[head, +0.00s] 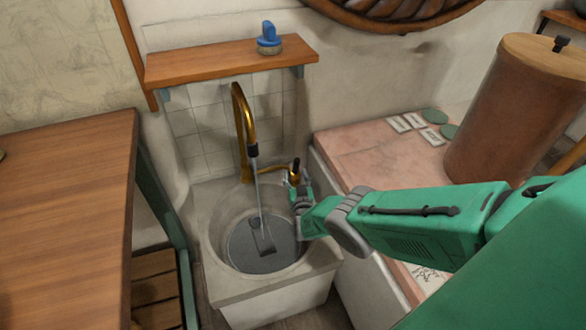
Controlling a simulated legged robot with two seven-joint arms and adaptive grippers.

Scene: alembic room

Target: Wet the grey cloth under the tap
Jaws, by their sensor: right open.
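The brass tap (241,115) arches over a round stone sink (217,240), its black spout pointing down. A thin pale stream, which looks like running water (258,190), drops from the spout into the basin. The tap's handle (295,172) has a black tip and sits to the right of the spout. My right gripper (302,186) is open at the sink's right rim, close to the handle; I cannot tell if they touch. I cannot clearly make out the grey cloth; a grey patch in the basin may be a reflection. My left gripper is out of view.
A wooden shelf (210,65) with a blue-handled brush (268,40) hangs above the tap. A wooden table (70,190) stands left. A pink stone counter (375,160) at right carries a large brown canister (520,110), white cards and green discs.

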